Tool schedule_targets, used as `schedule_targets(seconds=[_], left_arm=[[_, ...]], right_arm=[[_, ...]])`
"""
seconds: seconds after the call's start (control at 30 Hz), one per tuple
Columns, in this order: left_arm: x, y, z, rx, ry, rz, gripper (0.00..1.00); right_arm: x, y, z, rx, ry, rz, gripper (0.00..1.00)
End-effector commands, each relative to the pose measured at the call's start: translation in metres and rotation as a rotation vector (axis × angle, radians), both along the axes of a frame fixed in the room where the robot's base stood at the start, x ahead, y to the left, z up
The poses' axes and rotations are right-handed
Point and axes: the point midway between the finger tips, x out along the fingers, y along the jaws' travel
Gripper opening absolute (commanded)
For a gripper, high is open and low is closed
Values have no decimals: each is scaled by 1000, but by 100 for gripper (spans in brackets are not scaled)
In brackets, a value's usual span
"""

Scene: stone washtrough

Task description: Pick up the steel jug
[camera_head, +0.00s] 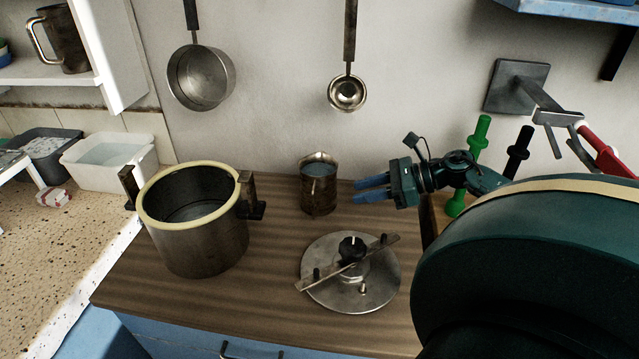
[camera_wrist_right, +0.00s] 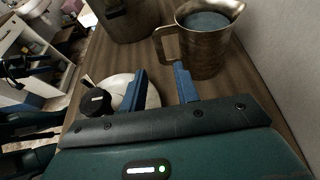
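The steel jug (camera_head: 318,187) stands upright on the wooden worktop near the wall, with a spout on its rim and a bluish-grey surface inside. It also shows in the right wrist view (camera_wrist_right: 207,50), where its handle faces my gripper. My right gripper (camera_head: 358,190) is just to the right of the jug in the head view, its blue fingers pointing at it. The fingers (camera_wrist_right: 160,77) are apart with nothing between them, and I see no contact with the jug. My left gripper does not show in the head view.
A large pot (camera_head: 198,240) stands left of the jug. A round metal lid (camera_head: 375,292) with a black knob lies in front. A green-handled thing (camera_head: 480,135) stands behind my right arm. A ladle (camera_head: 347,94) and a pan (camera_head: 201,78) hang on the wall above.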

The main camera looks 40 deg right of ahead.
Motion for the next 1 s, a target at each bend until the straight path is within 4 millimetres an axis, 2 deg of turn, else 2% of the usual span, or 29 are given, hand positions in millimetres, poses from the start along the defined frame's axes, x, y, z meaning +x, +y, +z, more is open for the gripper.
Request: schedule_targets(seconds=[0.3,0.67,1.0], left_arm=[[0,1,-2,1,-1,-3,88],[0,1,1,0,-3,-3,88],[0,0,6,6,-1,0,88]], right_arm=[[39,31,-19,0,-3,1,31],[57,47,-31,1,-1,0,31],[86,72,-50,1,-2,0,31]])
